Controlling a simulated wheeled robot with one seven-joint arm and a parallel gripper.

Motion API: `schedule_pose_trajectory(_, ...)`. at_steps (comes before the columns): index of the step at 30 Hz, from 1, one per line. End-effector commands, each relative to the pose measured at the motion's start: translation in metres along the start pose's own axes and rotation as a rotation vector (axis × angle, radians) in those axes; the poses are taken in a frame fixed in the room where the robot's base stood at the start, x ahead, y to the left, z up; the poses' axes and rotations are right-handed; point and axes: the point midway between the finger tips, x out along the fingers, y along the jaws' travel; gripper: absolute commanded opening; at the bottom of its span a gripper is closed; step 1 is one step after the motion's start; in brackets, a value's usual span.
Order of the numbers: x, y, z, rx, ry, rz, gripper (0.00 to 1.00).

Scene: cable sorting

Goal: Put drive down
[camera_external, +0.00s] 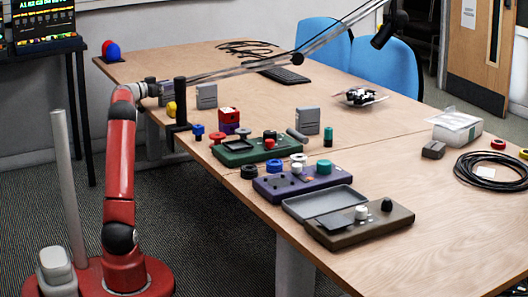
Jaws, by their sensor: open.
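My red arm rises at the left, and its grey end with my gripper (164,91) is over the table's left edge, beside a black clamp post. The gripper is small here and its fingers are hard to make out; it is open with nothing seen in it. A grey upright box (207,96), possibly the drive, stands on the table just right of the gripper, apart from it. A similar grey box (307,121) stands farther right, behind the trays. I cannot tell which one is the drive.
Green (245,151), purple (270,189) and brown (370,230) trays hold small parts along the near edge. A lamp arm (250,70) crosses above the table. A black cable coil (490,172) lies at right. The table's middle is mostly clear.

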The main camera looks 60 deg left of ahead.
Motion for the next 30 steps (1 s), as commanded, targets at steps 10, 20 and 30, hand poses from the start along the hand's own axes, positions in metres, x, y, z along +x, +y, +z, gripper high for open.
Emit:
schedule_pose_trajectory(10, 0.0, 0.0, 0.0, 0.001, 0.0, 0.0, 0.32)
schedule_pose_trajectory(20, 0.0, 0.0, -0.001, 0.001, 0.002, 0.0, 0.0)
schedule_pose_trajectory(30, 0.0, 0.0, -0.012, 0.004, 0.003, 0.0, 0.0)
